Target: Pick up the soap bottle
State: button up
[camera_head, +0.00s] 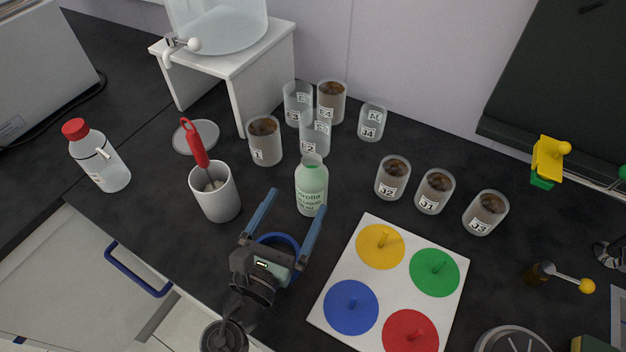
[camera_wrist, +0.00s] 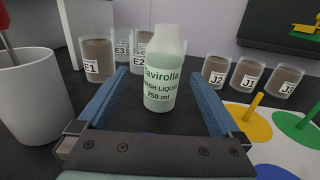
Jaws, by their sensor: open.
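The soap bottle (camera_head: 311,186) is a pale green, translucent bottle with a printed label, standing upright on the dark counter. In the wrist view the soap bottle (camera_wrist: 161,75) is straight ahead, its label facing me, seen between my two blue fingers. My gripper (camera_head: 292,212) is open and empty, with its fingers pointing at the bottle. In the wrist view my gripper (camera_wrist: 160,78) has one finger on each side of the bottle's outline. I cannot tell whether the fingertips reach past its front. No contact shows.
A white cup (camera_head: 217,193) with a red-handled tool stands left of the bottle. Labelled jars E1 (camera_head: 264,141) and J2 (camera_head: 392,179) stand among several others behind and right. A white board with coloured discs (camera_head: 365,228) lies at front right. A red-capped bottle (camera_head: 97,157) stands far left.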

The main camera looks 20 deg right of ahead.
jog(key=x, duration=0.7)
jog(key=shift+d+r, duration=0.35)
jog(key=shift+c, duration=0.3)
grip_shut()
notch_tip(320, 180, up, 18)
jog(key=p, duration=0.6)
notch_tip(320, 180, up, 12)
jog(key=p, duration=1.4)
send_over(312, 177)
jog(key=w, duration=0.2)
jog(key=shift+d+r, duration=0.1)
jog(key=shift+d, duration=0.3)
